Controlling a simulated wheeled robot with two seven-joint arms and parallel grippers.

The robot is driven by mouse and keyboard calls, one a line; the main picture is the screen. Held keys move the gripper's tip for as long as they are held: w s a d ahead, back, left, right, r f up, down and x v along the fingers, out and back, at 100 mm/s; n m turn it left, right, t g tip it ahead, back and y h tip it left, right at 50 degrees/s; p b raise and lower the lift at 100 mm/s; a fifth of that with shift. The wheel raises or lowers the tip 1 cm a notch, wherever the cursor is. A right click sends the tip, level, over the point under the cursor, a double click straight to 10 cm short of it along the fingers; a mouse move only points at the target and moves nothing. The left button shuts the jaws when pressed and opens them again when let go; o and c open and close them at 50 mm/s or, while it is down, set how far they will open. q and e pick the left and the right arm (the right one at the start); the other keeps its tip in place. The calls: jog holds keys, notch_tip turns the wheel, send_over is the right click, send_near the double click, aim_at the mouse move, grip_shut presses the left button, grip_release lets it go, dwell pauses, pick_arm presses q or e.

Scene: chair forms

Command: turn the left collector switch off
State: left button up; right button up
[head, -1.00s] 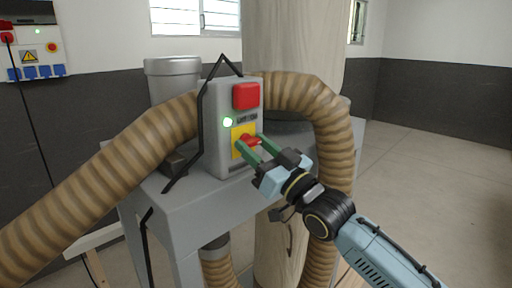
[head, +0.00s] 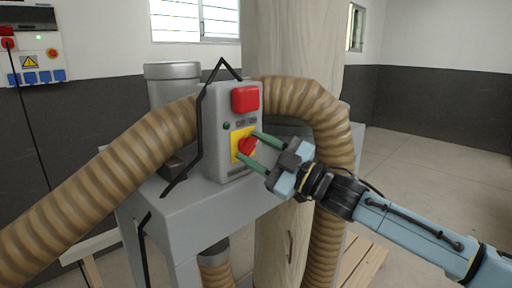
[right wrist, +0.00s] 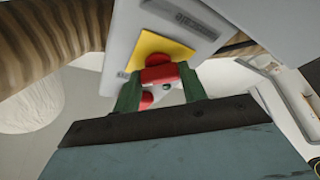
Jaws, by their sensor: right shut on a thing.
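The collector switch is a red rotary knob (head: 247,147) on a yellow plate (head: 236,146), on the front of a grey control box (head: 215,165). A red block (head: 245,98) sits above it, and the small green lamp (head: 226,126) beside it is dark. My right gripper (head: 252,147) has its green fingers on either side of the knob and is shut on it. In the right wrist view the red knob (right wrist: 160,75) shows between the fingers, against the yellow plate (right wrist: 165,45). My left gripper is not in view.
Ribbed brown hoses (head: 100,185) pass on both sides of the box, close to my right gripper. The box stands on a grey machine top (head: 190,205). A panel with blue sockets (head: 35,60) hangs on the wall at left. Open floor (head: 430,165) lies at right.

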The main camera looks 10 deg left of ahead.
jog(key=n+g+p, duration=0.1)
jog(key=n, duration=0.2)
jog(key=n+g+h+p, duration=0.1)
jog(key=n+p, duration=0.1)
jog(key=n, duration=0.1)
jog(key=shift+w+r+n, duration=0.1)
jog(key=shift+r+n, duration=0.1)
jog(key=shift+n, duration=0.1)
jog(key=shift+n+g+h+p, duration=0.3)
jog(key=shift+n+h+p, duration=0.2)
jog(key=shift+n, duration=0.6)
jog(key=shift+n+g+h+p, duration=0.35)
jog(key=shift+n+p, duration=0.2)
jog(key=shift+n, duration=0.55)
jog(key=o, duration=1)
jog(key=s+d+b, duration=0.1)
jog(key=d, duration=0.3)
jog(key=d+b, duration=0.1)
jog(key=d, duration=0.3)
jog(key=s+d+b, duration=0.1)
jog(key=d, duration=0.4)
jog(key=shift+s+d, duration=0.1)
jog(key=shift+s, duration=0.2)
